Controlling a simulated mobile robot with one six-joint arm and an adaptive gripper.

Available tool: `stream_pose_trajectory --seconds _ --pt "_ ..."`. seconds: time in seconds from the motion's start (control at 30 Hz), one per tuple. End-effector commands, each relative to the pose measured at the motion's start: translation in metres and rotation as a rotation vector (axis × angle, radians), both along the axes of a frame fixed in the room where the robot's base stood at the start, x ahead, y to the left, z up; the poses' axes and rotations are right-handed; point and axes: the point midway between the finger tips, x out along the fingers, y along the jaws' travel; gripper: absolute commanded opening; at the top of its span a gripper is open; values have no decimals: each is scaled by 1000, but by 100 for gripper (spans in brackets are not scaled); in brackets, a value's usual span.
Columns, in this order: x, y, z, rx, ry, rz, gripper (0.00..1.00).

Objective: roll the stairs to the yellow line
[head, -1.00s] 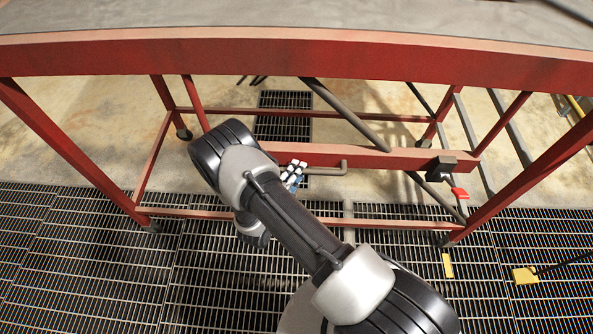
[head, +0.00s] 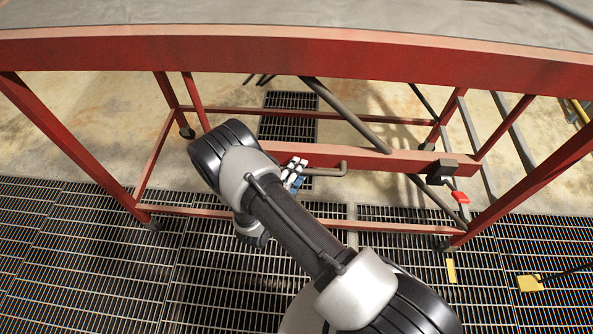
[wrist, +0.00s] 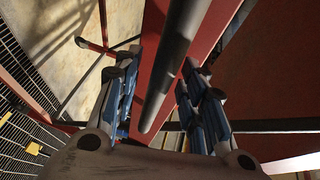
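The stairs show in the head view as a red frame (head: 300,52) with a grey top and several legs; dark casters show at some leg bottoms. A grey bar handle (head: 331,171) sticks out from a low red beam. My gripper (head: 293,172) is at that bar, partly hidden behind my arm. In the wrist view, the fingers of my gripper (wrist: 160,105) stand apart on both sides of the grey bar (wrist: 174,68), with gaps beside it; contact cannot be told.
Dark floor grating (head: 90,260) spans the front, with pale concrete behind and a grated drain (head: 287,118) in it. A yellow block (head: 530,284) lies at the right. A red-tipped pedal (head: 460,197) sits on the frame's right side.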

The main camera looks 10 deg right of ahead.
Motion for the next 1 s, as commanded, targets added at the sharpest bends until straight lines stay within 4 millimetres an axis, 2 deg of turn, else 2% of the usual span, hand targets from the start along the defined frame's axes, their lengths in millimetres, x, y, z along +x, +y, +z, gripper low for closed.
stream_pose_trajectory --seconds 0.17,0.4,0.6,0.77,1.0 --pt "-16 16 4 0 1 6 38" --pt "-54 50 14 0 0 9 38" --pt "-78 70 19 1 0 7 38" --pt "-87 76 22 0 -1 3 38" --pt "-88 77 22 0 0 2 38"
